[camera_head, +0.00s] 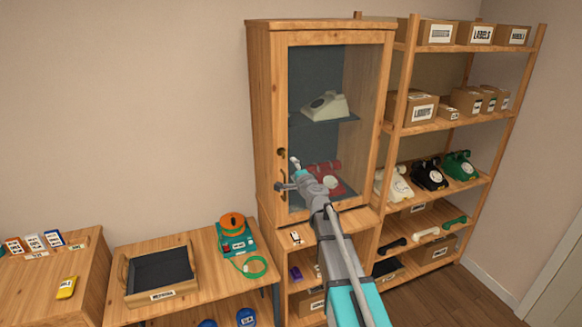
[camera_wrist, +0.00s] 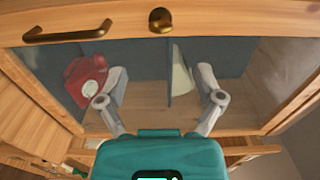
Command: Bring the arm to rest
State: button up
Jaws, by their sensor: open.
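My gripper (camera_head: 291,174) is in front of the glass door of a wooden cabinet (camera_head: 263,120), close to the door's dark handle (camera_head: 282,186). In the wrist view my gripper (camera_wrist: 160,82) has its two grey fingers spread wide with nothing between them. The brass handle (camera_wrist: 66,33) and a round knob (camera_wrist: 160,20) show beyond the fingers. I cannot tell whether a finger touches the door. The door looks shut. Behind the glass, a red dial phone (camera_head: 329,177) sits low and a cream phone (camera_head: 325,105) sits on the upper shelf.
An open shelf rack (camera_head: 451,121) with boxes and several phones stands right of the cabinet. At the left are a low table with a dark-lined tray (camera_head: 160,272) and a teal device with an orange top (camera_head: 233,232). Bare wall lies above the tables.

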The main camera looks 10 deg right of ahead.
jog(key=shift+s, duration=0.1)
dwell(0.3)
jog(key=s+a+f+n+g+y, duration=0.2)
jog(key=s+a+f+n+g, duration=0.3)
jog(key=s, duration=0.3)
jog(key=s+a+f+n+g+y, duration=0.25)
jog(key=s+f+n+g, duration=0.2)
jog(key=s+n, duration=0.3)
jog(key=s+d+f+n+g+h, duration=0.1)
jog(key=s+d+f+g+h, duration=0.1)
jog(key=s, duration=0.5)
jog(key=s+d+f+n+g+h, duration=0.1)
jog(key=s+d+f+g+h, duration=0.2)
jog(key=s, duration=0.4)
jog(key=s+d+f+n+g+h, duration=0.1)
jog(key=s+d+f+g+h, duration=0.2)
jog(key=s, duration=0.4)
jog(key=shift+f, duration=0.55)
